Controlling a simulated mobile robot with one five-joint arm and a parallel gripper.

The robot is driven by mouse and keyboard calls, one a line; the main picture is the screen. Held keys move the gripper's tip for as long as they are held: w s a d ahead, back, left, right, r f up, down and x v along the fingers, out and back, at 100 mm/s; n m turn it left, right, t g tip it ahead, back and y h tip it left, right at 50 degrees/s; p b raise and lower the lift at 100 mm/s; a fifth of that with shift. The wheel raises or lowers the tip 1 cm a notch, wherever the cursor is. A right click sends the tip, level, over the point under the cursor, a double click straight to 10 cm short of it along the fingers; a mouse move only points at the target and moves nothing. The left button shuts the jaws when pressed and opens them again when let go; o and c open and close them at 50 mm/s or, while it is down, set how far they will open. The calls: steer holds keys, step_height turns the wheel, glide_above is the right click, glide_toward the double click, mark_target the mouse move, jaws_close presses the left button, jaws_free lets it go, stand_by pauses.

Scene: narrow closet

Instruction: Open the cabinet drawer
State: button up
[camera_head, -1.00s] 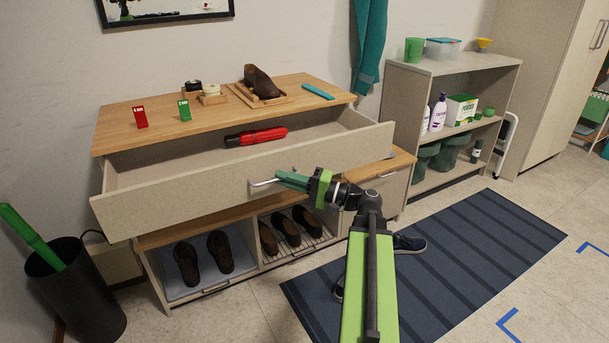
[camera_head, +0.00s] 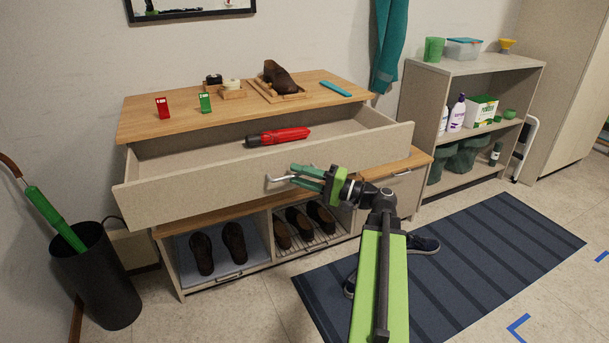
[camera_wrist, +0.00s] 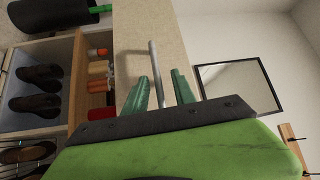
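The wooden-topped cabinet (camera_head: 240,105) stands against the wall. Its wide upper drawer (camera_head: 215,186) is pulled well out, and a folded red umbrella (camera_head: 278,137) lies inside. A metal bar handle (camera_head: 281,179) is on the drawer front. My gripper (camera_head: 297,177) is at this handle with its green fingers parted. In the wrist view, the handle (camera_wrist: 155,72) shows between the two spread fingers (camera_wrist: 159,92), with gaps on both sides. The drawer front (camera_wrist: 134,45) shows behind it.
Below the drawer are shoe compartments (camera_head: 250,238) with several shoes. A black bin (camera_head: 95,280) holding umbrellas stands at left. An open shelf (camera_head: 465,72) stands at right. A dark striped mat (camera_head: 460,260) with a shoe lies on the floor.

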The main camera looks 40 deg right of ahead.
steer(key=shift+d, duration=0.15)
steer(key=b+v, duration=0.2)
steer(key=v, duration=1.5)
steer(key=shift+s, duration=0.25)
